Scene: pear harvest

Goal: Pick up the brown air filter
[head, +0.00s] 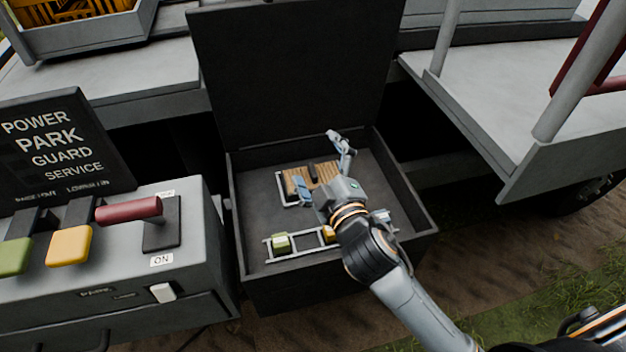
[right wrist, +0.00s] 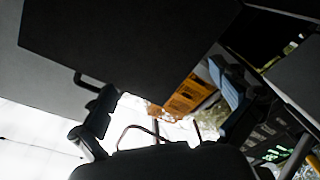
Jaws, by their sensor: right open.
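The brown air filter (head: 327,171) is a pleated, wood-brown block with a dark notch. It lies in a light frame on the floor of the open dark box (head: 249,235). My right gripper (head: 316,158) is open over the box, its two fingers spread around the filter's area, and its body hides part of the filter's right side. I cannot tell whether a finger touches it. In the right wrist view both fingers (right wrist: 165,105) are apart with nothing held between them, and the filter is not clearly visible there. My left gripper is not in view.
The raised lid (head: 290,70) stands behind. A control panel (head: 205,240) with levers is left. Grey platforms (head: 480,110) flank the box.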

